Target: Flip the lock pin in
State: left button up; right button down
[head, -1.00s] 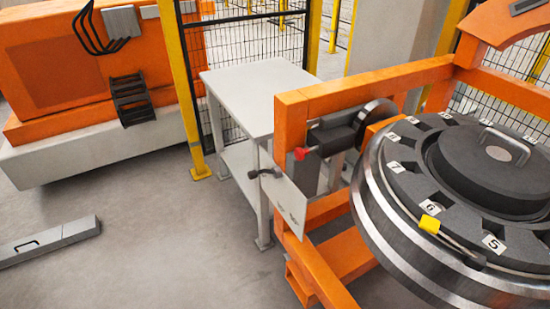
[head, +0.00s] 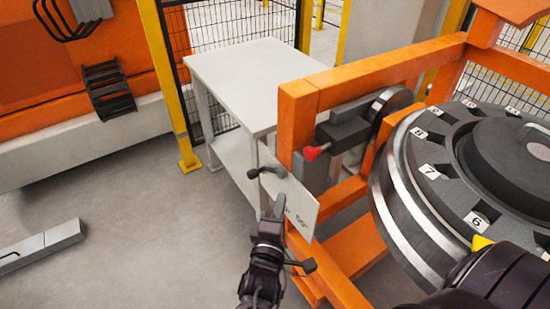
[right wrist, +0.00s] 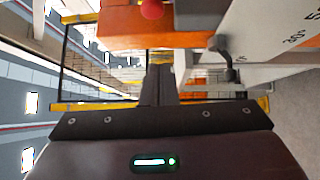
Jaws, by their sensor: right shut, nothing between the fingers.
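A red-tipped pin (head: 316,151) sticks out to the left of a dark block on the orange gantry frame; I take it for the lock pin. Its red tip also shows at the top edge in the right wrist view (right wrist: 152,8). A black bent lever (head: 270,171) stands at the upper left of the pale angle plate (head: 300,204) and shows right of my fingers in the right wrist view (right wrist: 227,57). My right gripper (head: 278,203) is shut and empty, in front of the plate and below the lever and red tip. My left gripper is not in view.
The orange frame (head: 298,125) runs behind and beside my right gripper. A grey table (head: 245,75) stands behind. The floor at left is open except for a grey bar (head: 40,246).

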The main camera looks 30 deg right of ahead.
aim_at(313, 153)
jog(key=shift+s+r, duration=0.1)
jog(key=shift+r, duration=0.2)
jog(key=shift+d, duration=0.1)
jog(key=x, duration=0.4)
jog(key=s+d+x, duration=0.1)
jog(key=x, duration=0.3)
jog(key=d+p+x, duration=0.1)
jog(key=x, duration=0.3)
jog(key=shift+s+d+r, duration=0.15)
jog(key=shift+d, duration=0.2)
